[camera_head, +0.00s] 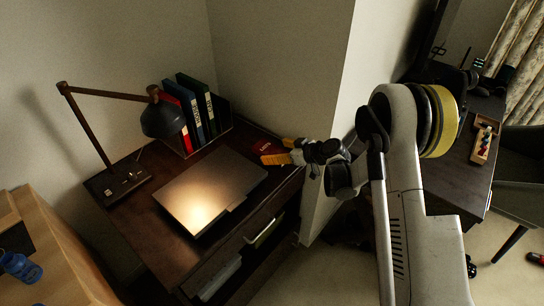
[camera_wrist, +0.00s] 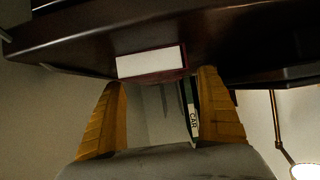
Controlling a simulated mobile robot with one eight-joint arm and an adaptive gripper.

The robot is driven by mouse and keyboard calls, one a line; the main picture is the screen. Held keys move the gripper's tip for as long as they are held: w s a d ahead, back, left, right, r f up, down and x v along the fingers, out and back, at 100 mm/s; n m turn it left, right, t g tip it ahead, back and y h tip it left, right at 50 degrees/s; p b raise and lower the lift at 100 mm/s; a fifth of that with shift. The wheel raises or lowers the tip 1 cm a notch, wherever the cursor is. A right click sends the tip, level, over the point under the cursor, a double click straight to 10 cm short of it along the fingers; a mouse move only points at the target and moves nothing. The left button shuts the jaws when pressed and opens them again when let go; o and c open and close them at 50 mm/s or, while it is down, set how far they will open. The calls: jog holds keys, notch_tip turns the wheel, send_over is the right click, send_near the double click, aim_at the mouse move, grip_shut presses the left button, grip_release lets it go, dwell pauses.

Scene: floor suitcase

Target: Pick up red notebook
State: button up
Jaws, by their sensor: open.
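The red notebook (camera_head: 267,146) lies flat near the right edge of the dark wooden desk, partly hidden behind my gripper in the head view. In the wrist view the notebook (camera_wrist: 150,63) shows its white page edge and a thin dark red cover. My gripper (camera_head: 275,152) is at the desk's right side, beside the notebook. In the wrist view my gripper's yellow fingers (camera_wrist: 161,78) are spread wide, with the notebook's edge between and just beyond the tips. The gap between them is empty. I cannot tell whether the fingers touch the notebook.
A closed laptop (camera_head: 211,187) lies on the desk, left of the notebook. A desk lamp (camera_head: 163,119) and several upright binders (camera_head: 197,112) stand behind it. A wall corner (camera_head: 330,135) is close to my gripper. Another dark desk with a wooden tray (camera_head: 484,142) is at right.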

jog(key=x, duration=0.2)
jog(key=shift+w+a+f+b, duration=0.1)
jog(key=shift+a+f+b, duration=0.1)
jog(key=shift+b, duration=0.1)
jog(key=shift+d+r, duration=0.1)
jog(key=c, duration=1.3)
jog(key=shift+c, duration=0.2)
